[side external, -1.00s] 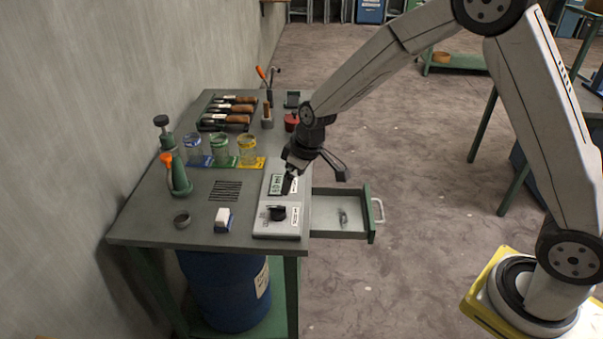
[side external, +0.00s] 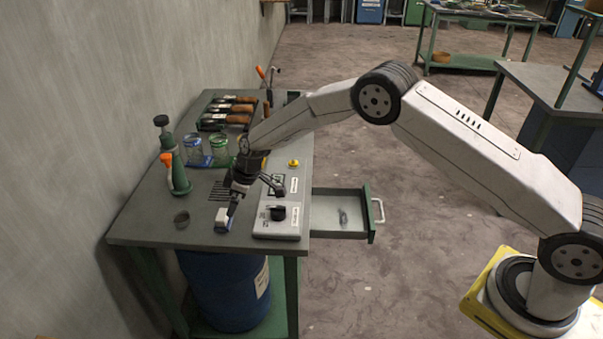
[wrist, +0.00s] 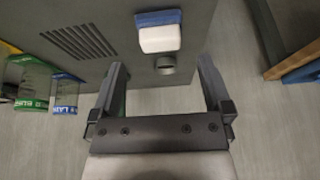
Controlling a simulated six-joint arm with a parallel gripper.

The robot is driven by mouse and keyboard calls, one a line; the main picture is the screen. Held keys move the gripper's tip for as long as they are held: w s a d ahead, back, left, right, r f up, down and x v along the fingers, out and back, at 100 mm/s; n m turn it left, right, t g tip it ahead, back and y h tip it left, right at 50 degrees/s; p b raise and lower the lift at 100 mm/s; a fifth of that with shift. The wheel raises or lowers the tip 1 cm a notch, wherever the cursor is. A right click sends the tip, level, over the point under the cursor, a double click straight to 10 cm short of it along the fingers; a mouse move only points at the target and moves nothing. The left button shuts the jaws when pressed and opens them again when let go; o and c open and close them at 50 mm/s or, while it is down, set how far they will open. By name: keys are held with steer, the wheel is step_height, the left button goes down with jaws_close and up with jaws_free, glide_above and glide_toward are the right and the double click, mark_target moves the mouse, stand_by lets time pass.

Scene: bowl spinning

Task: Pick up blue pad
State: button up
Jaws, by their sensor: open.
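The blue pad (side external: 221,226) is a small block with a white body and a blue base, near the table's front edge. In the wrist view the white-and-blue pad (wrist: 160,36) lies at top centre, beyond my fingertips.
A small dark metal ring (side external: 182,219) sits left of the pad. A grey control box (side external: 277,222) with a knob stands at the right. An open drawer (side external: 340,225) juts out on the right. Jars (side external: 219,150) and a green bottle (side external: 179,180) stand behind.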

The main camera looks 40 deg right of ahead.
mark_target(223, 219)
steer(key=shift+x, duration=1.25)
steer(key=shift+f, duration=0.15)
steer(key=shift+x, duration=2.45)
steer(key=shift+w+a, duration=0.1)
steer(key=shift+w, duration=0.05)
steer(key=c, duration=1)
steer(key=shift+o, duration=0.2)
